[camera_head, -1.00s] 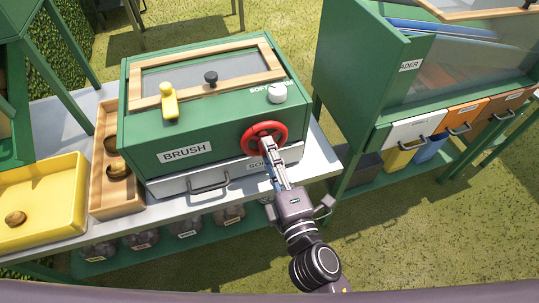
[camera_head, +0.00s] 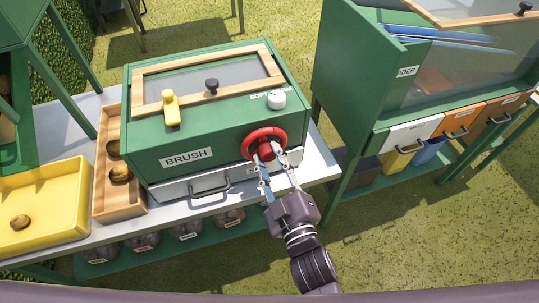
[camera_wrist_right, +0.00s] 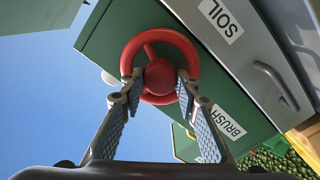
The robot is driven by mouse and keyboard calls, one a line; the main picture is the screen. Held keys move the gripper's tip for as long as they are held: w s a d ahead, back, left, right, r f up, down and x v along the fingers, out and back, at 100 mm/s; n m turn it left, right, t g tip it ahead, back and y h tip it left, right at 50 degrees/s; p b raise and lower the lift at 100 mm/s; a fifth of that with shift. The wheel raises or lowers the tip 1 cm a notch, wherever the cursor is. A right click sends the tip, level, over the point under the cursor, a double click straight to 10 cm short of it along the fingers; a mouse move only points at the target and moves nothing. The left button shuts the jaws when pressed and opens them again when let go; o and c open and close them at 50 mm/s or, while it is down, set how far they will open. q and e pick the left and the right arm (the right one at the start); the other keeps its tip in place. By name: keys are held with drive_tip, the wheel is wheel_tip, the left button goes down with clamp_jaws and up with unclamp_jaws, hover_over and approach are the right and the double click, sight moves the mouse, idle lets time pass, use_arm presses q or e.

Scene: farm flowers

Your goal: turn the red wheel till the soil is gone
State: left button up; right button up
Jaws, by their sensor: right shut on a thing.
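The red wheel (camera_head: 264,131) is on the front of the green BRUSH box (camera_head: 215,135), near its right end. My right gripper (camera_head: 268,153) reaches it from below right, with a finger on either side of the wheel's middle. The right wrist view shows the fingertips closed about the round red hub (camera_wrist_right: 160,76), inside the ring. A framed, dark mesh-like window (camera_head: 205,75) is on top of the box; I cannot make out soil behind it. My left gripper is out of view.
A drawer (camera_head: 205,185) is below. A wooden tray (camera_head: 110,200) and yellow tray (camera_head: 45,180) stand left; a green cabinet (camera_head: 345,85) stands right.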

drive_tip(key=shift+f+m, duration=0.1)
drive_tip(key=shift+m, duration=0.5)
drive_tip(key=o, duration=1.2)
drive_tip(key=shift+c, duration=0.2)
drive_tip(key=shift+s, duration=0.1)
drive_tip(key=v, duration=1.2)
